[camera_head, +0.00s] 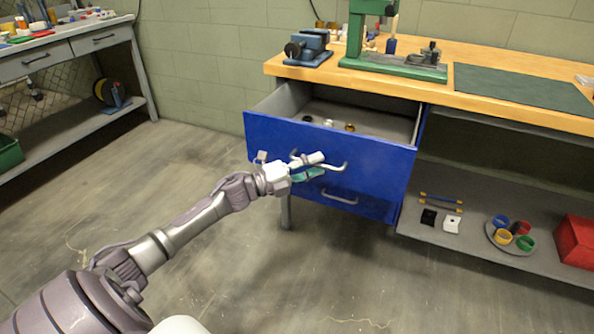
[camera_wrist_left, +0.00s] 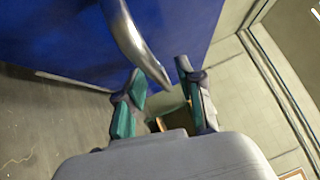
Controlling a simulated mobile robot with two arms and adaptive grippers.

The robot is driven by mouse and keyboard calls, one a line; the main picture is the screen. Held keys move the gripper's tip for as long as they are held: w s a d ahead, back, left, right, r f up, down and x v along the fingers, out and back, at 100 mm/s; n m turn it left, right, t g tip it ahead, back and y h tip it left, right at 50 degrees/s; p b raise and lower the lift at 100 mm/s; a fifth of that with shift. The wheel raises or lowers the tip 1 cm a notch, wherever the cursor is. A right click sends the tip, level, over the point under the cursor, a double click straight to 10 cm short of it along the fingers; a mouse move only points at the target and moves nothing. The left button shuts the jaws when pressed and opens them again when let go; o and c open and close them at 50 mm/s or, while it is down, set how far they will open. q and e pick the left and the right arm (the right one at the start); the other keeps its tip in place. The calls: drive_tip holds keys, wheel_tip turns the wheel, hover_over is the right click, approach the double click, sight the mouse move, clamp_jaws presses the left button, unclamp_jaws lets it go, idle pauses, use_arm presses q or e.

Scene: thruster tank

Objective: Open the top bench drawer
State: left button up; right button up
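The top bench drawer (camera_head: 385,162) has a blue front and stands well out from the bench, with its grey inside and several small items showing. Its curved metal handle (camera_head: 342,167) is on the front and also shows in the left wrist view (camera_wrist_left: 132,38). My left gripper (camera_head: 312,168) is at this handle. In the left wrist view its two green-padded fingers (camera_wrist_left: 164,92) are apart, with the handle's end reaching toward the gap between them. I cannot tell whether they touch it. My right gripper is not in view.
A lower blue drawer with its own handle (camera_head: 338,198) is below. A shelf (camera_head: 480,255) with cups and a red box (camera_head: 577,240) is at right. The floor in front is clear.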

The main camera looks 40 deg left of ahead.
use_arm(q)
drive_tip(key=v, duration=1.1)
drive_tip(key=shift+s, duration=0.1)
